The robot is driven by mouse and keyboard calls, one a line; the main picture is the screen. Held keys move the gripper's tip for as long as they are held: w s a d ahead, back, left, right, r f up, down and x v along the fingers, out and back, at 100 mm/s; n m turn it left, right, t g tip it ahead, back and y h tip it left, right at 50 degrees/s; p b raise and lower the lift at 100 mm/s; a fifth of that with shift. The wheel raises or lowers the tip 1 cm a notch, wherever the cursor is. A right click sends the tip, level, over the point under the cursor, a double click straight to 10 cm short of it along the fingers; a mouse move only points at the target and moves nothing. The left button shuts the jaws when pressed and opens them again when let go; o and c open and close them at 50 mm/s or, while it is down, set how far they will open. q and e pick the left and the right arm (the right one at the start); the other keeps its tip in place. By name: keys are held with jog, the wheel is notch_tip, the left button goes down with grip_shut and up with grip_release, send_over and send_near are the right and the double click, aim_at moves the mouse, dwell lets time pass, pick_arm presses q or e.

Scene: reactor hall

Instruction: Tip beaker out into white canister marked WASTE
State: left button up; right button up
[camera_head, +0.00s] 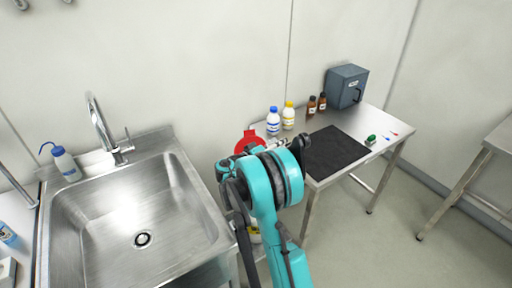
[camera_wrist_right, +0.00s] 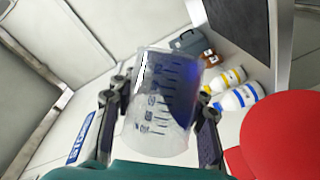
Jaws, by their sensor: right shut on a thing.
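My right gripper (camera_wrist_right: 160,112) is shut on the clear graduated beaker (camera_wrist_right: 152,122), with a finger on each side. Dark blue liquid lies along the beaker's right wall in the right wrist view, and the beaker is tilted well over. A red rounded thing (camera_wrist_right: 275,140) is close to the beaker at the lower right of that view. In the head view, a red top (camera_head: 247,142) shows just behind my right gripper (camera_head: 284,143). My arm hides most of what stands below it, so I cannot read a WASTE marking. My left gripper is out of view.
A steel sink (camera_head: 88,215) with a tap is on the left, beside a wash bottle (camera_head: 66,164). The steel table (camera_head: 378,125) holds a black mat (camera_head: 334,151), a blue-capped bottle (camera_head: 273,124), a yellow-capped bottle (camera_head: 289,117), brown bottles and a grey box (camera_head: 345,84).

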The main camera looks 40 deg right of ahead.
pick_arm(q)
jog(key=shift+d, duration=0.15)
pick_arm(e)
jog(key=shift+r+n, duration=0.2)
jog(key=shift+n, duration=0.2)
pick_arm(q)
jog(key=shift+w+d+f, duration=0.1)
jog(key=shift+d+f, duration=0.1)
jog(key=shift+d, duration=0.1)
pick_arm(e)
jog(key=shift+w+a+r+n+h, duration=0.15)
jog(key=shift+r+n+h, duration=0.45)
jog(key=shift+n, duration=0.4)
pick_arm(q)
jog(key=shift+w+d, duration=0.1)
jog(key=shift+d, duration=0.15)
pick_arm(e)
jog(key=shift+w+r+n+h, duration=0.2)
jog(key=shift+n+h, duration=0.2)
jog(key=shift+n, duration=0.2)
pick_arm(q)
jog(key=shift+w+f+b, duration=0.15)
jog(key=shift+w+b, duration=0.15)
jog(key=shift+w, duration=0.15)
pick_arm(e)
jog(key=shift+w+a+r+n+t+h, duration=0.3)
jog(key=shift+w+a+n+t+h, duration=0.15)
jog(key=shift+w+n, duration=0.4)
